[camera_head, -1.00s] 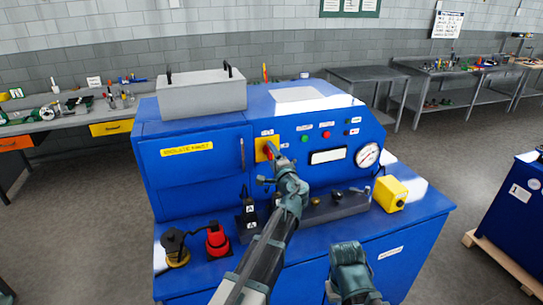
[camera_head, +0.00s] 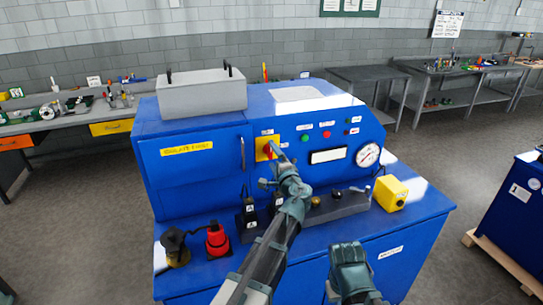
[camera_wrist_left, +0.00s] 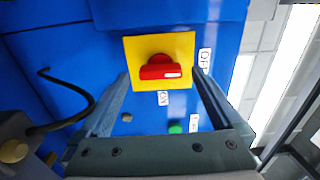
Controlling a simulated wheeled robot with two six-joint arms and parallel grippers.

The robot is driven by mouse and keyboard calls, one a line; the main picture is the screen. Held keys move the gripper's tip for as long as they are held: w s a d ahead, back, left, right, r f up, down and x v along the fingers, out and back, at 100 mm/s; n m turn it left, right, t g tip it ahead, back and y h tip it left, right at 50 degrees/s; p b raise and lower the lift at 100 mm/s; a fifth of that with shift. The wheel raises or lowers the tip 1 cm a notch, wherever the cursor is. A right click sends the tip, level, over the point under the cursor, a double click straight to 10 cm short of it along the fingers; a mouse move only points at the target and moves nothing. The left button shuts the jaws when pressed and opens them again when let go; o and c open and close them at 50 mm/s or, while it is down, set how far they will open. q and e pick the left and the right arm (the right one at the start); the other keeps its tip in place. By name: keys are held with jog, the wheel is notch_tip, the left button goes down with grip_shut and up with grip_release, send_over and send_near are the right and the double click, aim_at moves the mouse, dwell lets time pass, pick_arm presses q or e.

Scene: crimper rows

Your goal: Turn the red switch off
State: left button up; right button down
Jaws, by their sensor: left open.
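The red switch (camera_wrist_left: 160,68) is a red rotary handle on a square yellow plate (camera_wrist_left: 131,48). In the left wrist view its handle lies roughly across the picture, with a white mark toward the side labelled OFF; the ON label is below. In the head view the switch (camera_head: 269,147) is on the blue machine's front panel, partly hidden by my left gripper (camera_head: 272,164). That gripper is open, its fingers on either side of the handle in the wrist view and apparently clear of it. My right gripper (camera_head: 352,268) is low in front of the machine, its fingers unclear.
The blue machine (camera_head: 190,170) has green and red buttons and a gauge (camera_head: 367,155) right of the switch. On its ledge stand a red-capped part (camera_head: 217,240), black parts and a yellow block (camera_head: 391,194). A grey box (camera_head: 201,93) sits on top.

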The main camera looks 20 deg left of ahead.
pick_arm(q)
jog(key=v, duration=1.2)
